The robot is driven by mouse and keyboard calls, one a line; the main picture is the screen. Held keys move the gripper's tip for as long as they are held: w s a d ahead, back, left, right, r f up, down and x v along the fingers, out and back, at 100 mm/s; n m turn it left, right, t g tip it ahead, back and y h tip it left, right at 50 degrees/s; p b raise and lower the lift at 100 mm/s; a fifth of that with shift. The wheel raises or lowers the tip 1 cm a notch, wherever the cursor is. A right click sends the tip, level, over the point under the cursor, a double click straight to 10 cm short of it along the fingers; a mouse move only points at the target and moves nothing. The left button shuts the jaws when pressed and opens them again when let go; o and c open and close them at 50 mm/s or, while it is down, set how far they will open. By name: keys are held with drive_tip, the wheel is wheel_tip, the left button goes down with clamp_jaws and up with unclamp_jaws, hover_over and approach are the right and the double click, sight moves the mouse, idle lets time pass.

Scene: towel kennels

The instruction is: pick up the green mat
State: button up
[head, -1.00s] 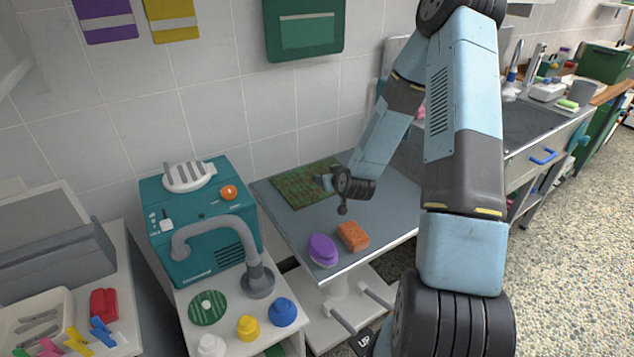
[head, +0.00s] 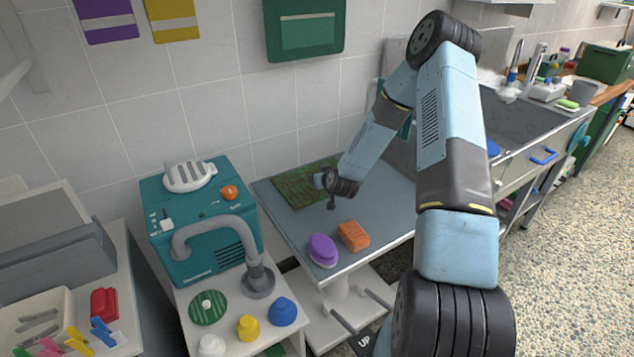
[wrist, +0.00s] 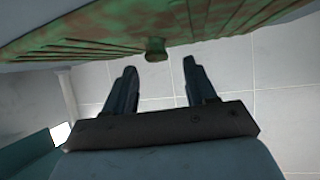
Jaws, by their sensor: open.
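The green mat (head: 293,190) is a rectangular, ribbed sheet mottled with reddish brown. It lies flat at the back of the grey table. In the wrist view the mat (wrist: 110,28) crosses the top, with a small knob (wrist: 156,48) of the same colouring at its edge. My gripper (head: 318,181) is at the right part of the mat in the head view. Its two fingers (wrist: 158,72) are apart and empty in the wrist view, pointing toward the knob, which appears just beyond the fingertips and between them. My wrist hides the mat's right end.
A purple brush (head: 322,250) and an orange sponge (head: 353,235) sit at the table's (head: 385,215) front. A teal machine (head: 200,225) with a grey hose stands to the left. A round green striped disc (head: 206,318) lies before it. The tiled wall is close behind.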

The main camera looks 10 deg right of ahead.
drive_tip(key=shift+d+x, duration=0.2)
drive_tip(key=shift+x, duration=1.85)
clamp_jaws()
